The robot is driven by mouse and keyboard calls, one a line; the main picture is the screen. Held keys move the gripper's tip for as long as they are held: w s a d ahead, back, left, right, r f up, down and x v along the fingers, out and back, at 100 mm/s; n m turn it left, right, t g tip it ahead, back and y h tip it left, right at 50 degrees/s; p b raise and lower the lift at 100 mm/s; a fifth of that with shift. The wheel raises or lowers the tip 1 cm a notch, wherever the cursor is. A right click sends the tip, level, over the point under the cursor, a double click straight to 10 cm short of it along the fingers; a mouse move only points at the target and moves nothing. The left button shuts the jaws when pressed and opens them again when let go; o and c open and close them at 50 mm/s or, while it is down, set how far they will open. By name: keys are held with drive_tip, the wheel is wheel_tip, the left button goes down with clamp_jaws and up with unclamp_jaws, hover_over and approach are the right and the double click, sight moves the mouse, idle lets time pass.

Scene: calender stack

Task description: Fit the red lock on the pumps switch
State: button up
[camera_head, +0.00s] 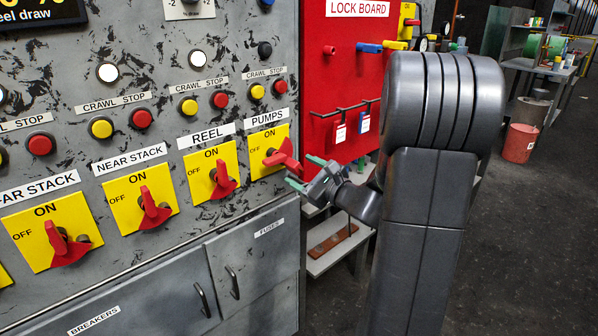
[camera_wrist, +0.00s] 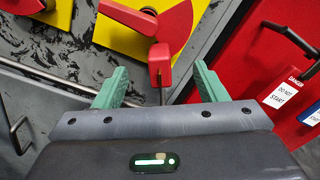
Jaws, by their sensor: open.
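The pumps switch is a yellow plate (camera_head: 257,167) with a red handle (camera_head: 272,158) under the PUMPS label. Its handle (camera_wrist: 128,17) points left, toward the OFF side. A small red block (camera_wrist: 160,64), which looks like the red lock, is at the switch, just below the handle and the dark peg (camera_wrist: 148,12). I cannot tell whether it is fastened there. My gripper (camera_head: 308,173) is open just in front of the switch. In the wrist view its green fingers (camera_wrist: 160,85) are spread on either side of the block, apart from it.
The red lock board (camera_head: 345,90) is to the right, with coloured pieces on pegs and tags (camera_head: 340,133) on a rail. The reel switch (camera_head: 217,180) and near stack switch (camera_head: 150,205) are to the left. Cabinet doors with handles (camera_head: 233,283) lie below.

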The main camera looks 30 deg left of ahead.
drive_tip(key=shift+v, duration=1.9)
drive_tip(key=x, duration=0.7)
drive_tip(key=shift+p, duration=0.4)
drive_tip(key=shift+d, duration=0.1)
